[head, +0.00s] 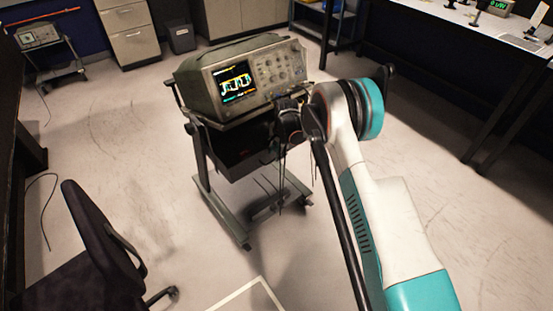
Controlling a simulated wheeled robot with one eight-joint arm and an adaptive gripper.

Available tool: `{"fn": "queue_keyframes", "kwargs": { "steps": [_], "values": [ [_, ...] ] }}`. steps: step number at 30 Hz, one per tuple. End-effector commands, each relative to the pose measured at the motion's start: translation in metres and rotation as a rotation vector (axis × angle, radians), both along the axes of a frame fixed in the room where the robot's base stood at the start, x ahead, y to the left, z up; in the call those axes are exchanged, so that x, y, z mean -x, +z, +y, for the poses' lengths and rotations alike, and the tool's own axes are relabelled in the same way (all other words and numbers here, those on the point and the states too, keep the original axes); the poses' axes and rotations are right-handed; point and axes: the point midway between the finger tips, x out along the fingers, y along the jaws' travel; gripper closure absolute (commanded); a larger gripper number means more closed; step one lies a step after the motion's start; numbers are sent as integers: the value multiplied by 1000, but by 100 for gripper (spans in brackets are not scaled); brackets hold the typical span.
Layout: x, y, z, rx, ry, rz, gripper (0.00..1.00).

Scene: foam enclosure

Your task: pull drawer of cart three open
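A grey wheeled cart (201,160) stands in the middle of the head view with an oscilloscope (235,85) on top, its screen lit. No number shows on the cart. A dark drawer (232,160) hangs beneath the cart's top. Its right part is hidden behind my arm and gripper, and I cannot tell whether it is shut or partly out. My gripper (283,137) is a small dark shape at the drawer's right side, in front of the cart. Its fingers are too dark and small to tell open from shut, or whether they touch the drawer.
A black chair (95,255) stands at the lower left. A second cart with an instrument (38,36) is at the far left. Cabinets (130,35) and a bin (181,38) line the back. A workbench (455,30) fills the upper right. Floor is open right of my arm.

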Motion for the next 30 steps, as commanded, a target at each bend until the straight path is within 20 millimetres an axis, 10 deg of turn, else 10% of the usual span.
{"fn": "queue_keyframes", "kwargs": {
  "steps": [17,21,30],
  "values": [
    [-4,-28,4,0,0,0,72],
    [-4,-27,4,0,0,0,99],
    [-4,-28,4,0,0,0,100]
  ]
}}
